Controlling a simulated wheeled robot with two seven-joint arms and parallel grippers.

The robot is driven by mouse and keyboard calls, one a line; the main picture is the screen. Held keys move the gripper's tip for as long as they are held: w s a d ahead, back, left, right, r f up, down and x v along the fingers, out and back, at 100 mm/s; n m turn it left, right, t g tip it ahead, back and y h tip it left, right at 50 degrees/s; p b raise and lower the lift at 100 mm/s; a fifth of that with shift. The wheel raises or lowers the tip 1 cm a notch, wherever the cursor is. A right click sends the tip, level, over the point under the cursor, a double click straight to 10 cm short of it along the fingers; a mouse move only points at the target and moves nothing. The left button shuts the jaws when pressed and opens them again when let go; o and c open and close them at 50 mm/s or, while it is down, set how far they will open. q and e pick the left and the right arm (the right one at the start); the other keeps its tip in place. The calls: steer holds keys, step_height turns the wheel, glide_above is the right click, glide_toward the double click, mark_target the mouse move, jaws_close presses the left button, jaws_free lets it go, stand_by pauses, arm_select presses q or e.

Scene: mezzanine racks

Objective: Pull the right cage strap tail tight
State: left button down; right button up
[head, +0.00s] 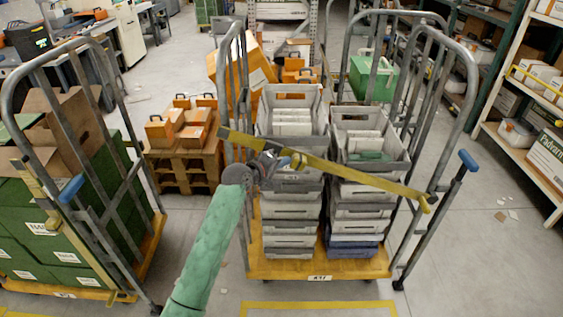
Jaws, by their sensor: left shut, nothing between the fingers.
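The right roll cage (447,120) holds two stacks of grey crates (290,192) on a yellow base. A yellow strap (365,178) slopes across its front, from the left post down to the right post. My left gripper (294,161) is at the end of the green-sleeved arm, at the strap's left-middle part in front of the crates. It is shut with nothing held. Whether it touches the strap is unclear. A buckle or separate strap tail cannot be made out around the gripper. My right gripper is not in view.
A left cage (104,215) holds green crates and cardboard boxes. Orange boxes (182,128) stand on a wooden pallet (183,165) between and behind the cages. A shelf rack (520,150) stands at right. Floor right of the right cage is mostly clear, with small scraps.

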mark_target(304, 168)
arm_select(q)
steer(key=d, duration=0.2)
steer(key=d+f, duration=0.1)
steer(key=d, duration=0.1)
steer(key=d+f, duration=0.1)
steer(key=d, duration=0.1)
steer(key=shift+d+f, duration=0.2)
steer(key=shift+f, duration=0.05)
steer(key=shift+s+d, duration=0.1)
steer(key=shift+d, duration=0.1)
steer(key=shift+f, duration=0.1)
